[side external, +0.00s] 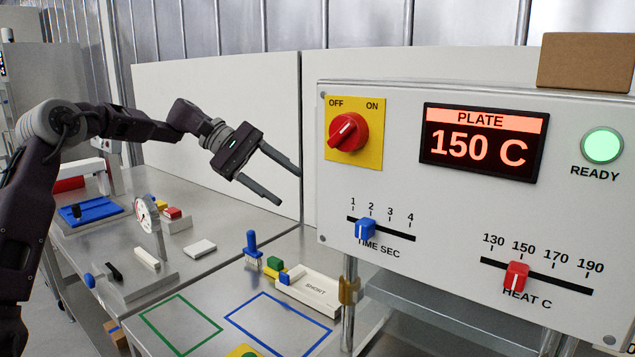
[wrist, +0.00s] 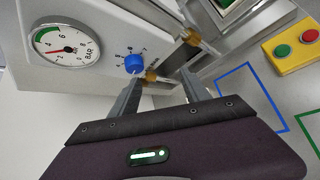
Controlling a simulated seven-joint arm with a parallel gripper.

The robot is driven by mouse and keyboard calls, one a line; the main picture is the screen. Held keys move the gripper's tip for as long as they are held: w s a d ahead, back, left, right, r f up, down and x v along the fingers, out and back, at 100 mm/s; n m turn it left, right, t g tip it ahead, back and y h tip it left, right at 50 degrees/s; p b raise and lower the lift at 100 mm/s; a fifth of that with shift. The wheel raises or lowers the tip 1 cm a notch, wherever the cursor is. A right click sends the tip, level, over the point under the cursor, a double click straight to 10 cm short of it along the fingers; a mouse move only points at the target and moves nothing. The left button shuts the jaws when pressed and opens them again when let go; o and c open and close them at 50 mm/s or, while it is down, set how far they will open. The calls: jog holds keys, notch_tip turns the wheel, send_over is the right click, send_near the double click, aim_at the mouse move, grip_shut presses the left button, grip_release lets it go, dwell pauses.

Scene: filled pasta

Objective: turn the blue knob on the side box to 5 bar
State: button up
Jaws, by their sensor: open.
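The blue knob (wrist: 133,63) is on a pale side box (wrist: 112,22) in the wrist view, with small scale marks around it. Its pointer setting is too small to read. A round BAR gauge (wrist: 66,50) with a green arc and a red needle sits on the same face, left of the knob. My gripper (wrist: 161,73) is open and empty. The knob shows just beyond the left fingertip, not between the fingers. In the side external view my gripper (side external: 288,188) is in the air left of the control panel (side external: 400,210); the blue knob is not visible there.
Brass fittings (wrist: 190,36) on posts are close to the right finger in the wrist view. The panel has a red switch (side external: 347,132) and two sliders.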

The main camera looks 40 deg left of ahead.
jog(key=w+d+h, duration=0.3)
jog(key=w+d, duration=0.2)
jog(key=shift+d+m+t+h, duration=0.3)
jog(key=shift+m, duration=0.1)
jog(key=shift+w, duration=0.1)
jog(key=shift+c, duration=0.2)
grip_shut()
